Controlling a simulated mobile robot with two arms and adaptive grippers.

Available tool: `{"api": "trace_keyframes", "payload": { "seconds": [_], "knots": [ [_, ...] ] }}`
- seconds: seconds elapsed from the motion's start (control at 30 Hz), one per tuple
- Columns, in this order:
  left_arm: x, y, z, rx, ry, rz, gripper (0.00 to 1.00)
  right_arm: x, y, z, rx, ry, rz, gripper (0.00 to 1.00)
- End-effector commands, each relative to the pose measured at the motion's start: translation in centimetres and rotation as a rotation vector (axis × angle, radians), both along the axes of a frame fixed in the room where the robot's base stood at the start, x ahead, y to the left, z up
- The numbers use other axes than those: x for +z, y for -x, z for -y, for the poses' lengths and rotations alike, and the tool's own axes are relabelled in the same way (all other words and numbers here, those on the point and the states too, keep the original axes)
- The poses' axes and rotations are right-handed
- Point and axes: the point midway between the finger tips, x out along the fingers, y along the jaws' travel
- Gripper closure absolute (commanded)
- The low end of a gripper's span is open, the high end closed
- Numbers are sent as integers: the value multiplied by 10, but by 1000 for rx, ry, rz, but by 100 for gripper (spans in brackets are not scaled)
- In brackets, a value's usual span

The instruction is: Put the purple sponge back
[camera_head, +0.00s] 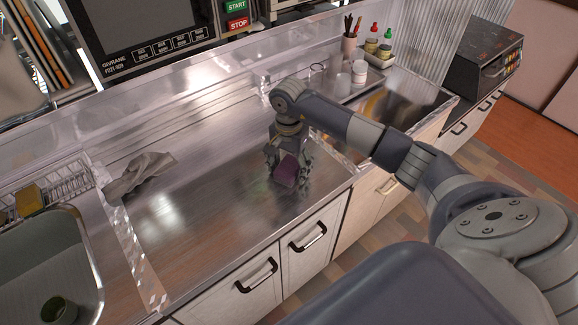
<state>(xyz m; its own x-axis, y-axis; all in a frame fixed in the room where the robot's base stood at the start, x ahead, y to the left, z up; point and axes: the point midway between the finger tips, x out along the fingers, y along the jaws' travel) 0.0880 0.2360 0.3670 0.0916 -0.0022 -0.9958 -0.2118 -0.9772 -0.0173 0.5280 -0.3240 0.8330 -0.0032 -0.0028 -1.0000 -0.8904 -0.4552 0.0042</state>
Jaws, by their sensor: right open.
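The purple sponge (286,170) is on the metal counter near its front right part. My right gripper (285,176) is right at the sponge, pointing down, with its fingers around the sponge's sides. The right gripper is open; whether the fingers touch the sponge I cannot tell. Part of the sponge is hidden by the fingers. My left gripper does not show.
A grey cloth (138,174) lies on the counter's left. A wire rack (66,186) with a yellow sponge (28,200) borders the left sink (84,262), which holds a green cup (59,310). Bottles (384,48) and a second sink (405,98) are at right. The counter's middle is clear.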

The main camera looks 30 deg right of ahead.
Motion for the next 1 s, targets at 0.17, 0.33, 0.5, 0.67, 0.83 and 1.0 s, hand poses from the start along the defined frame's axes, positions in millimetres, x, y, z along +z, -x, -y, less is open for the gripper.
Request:
{"api": "trace_keyframes", "payload": {
  "seconds": [0.17, 0.33, 0.5, 0.67, 0.83, 1.0],
  "knots": [
    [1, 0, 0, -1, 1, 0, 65, 9, -1, 0, 0, 0, 4, 32],
    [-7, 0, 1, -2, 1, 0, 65, 41, -2, 0, 1, 1, 7, 32],
    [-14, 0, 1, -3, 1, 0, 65, 79, -2, 0, 0, 3, 6, 32],
    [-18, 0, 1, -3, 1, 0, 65, 106, -2, 0, 0, 0, 4, 32],
    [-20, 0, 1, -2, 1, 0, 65, 120, -1, 0, -1, 0, 1, 32],
    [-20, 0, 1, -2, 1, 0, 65, 123, 0, 0, -1, 0, -1, 32]
  ]
}}
